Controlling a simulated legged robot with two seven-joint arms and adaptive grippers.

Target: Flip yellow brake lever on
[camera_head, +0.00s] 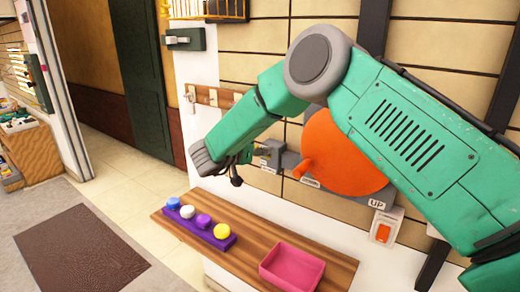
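I cannot make out a yellow brake lever for certain. A large orange disc (345,155) with an orange handle (303,168) is on the wall, partly covered by my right arm. A plate below it reads "UP". A small grey box (270,152) sits on the wall left of the disc. My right gripper (236,176) is by the wall, left of the grey box. Its dark fingers are small and partly hidden behind my green arm, so I cannot tell whether they are open or what they touch. My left gripper is not in view.
A wooden shelf (245,262) below holds a purple board (190,229) with blue, white, purple and yellow knobs, and a pink tray (292,268). A switch with an orange face (383,232) is at right. A dark mat (80,250) lies on the floor at left.

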